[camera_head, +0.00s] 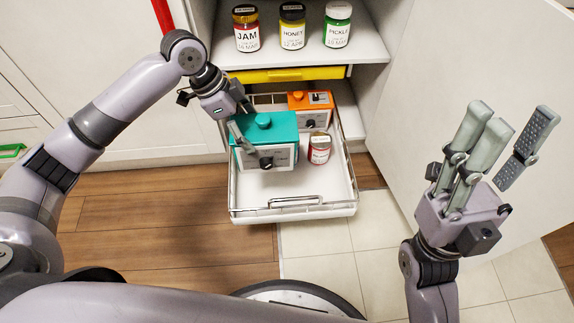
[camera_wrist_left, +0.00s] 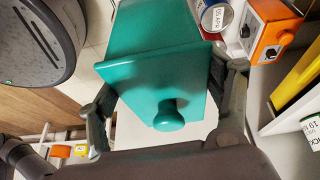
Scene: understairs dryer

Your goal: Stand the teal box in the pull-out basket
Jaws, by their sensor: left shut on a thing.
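The teal box (camera_head: 268,143) has a knob on its top and a white label on its front. My left gripper (camera_head: 240,130) is shut on it from the left, and in the left wrist view the box (camera_wrist_left: 155,80) lies between the two fingers (camera_wrist_left: 168,100). The box appears upright over the left part of the pull-out basket (camera_head: 320,200); I cannot tell whether it touches the basket floor. The basket is white with a wire rail and is pulled out. My right gripper (camera_head: 500,150) is open and empty at the right, away from the basket.
An orange box (camera_head: 311,106) stands at the back of the basket, with a small red-labelled jar (camera_head: 319,148) in front of it. Jam (camera_head: 246,30), honey (camera_head: 292,28) and pickle (camera_head: 337,26) jars stand on the shelf above a yellow tray (camera_head: 285,75). The basket's front is bare.

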